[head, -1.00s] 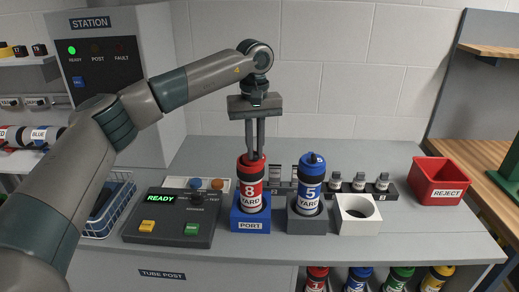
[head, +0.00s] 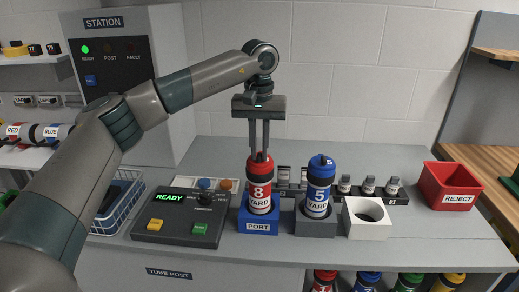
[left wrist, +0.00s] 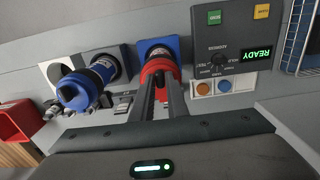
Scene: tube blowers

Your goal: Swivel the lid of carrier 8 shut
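Carrier 8 (head: 259,196), red with a dark band and a white label, stands upright in the blue PORT holder (head: 258,227). Its red lid (head: 254,163) is at the top, partly hidden by my fingers. My left gripper (head: 260,151) points straight down over it, its two fingers close together with a narrow gap, the tips at the lid. In the left wrist view, the fingers (left wrist: 160,88) reach to the red top of carrier 8 (left wrist: 157,66). They look closed on a small part of the lid; the contact is partly hidden. My right gripper is not in view.
Blue carrier 5 (head: 318,192) stands close by on the right in a grey holder (head: 315,229). A white holder (head: 362,231) with an empty hole is beside it. The control box (head: 180,230) reads READY on the left. A red REJECT bin (head: 450,187) is far right.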

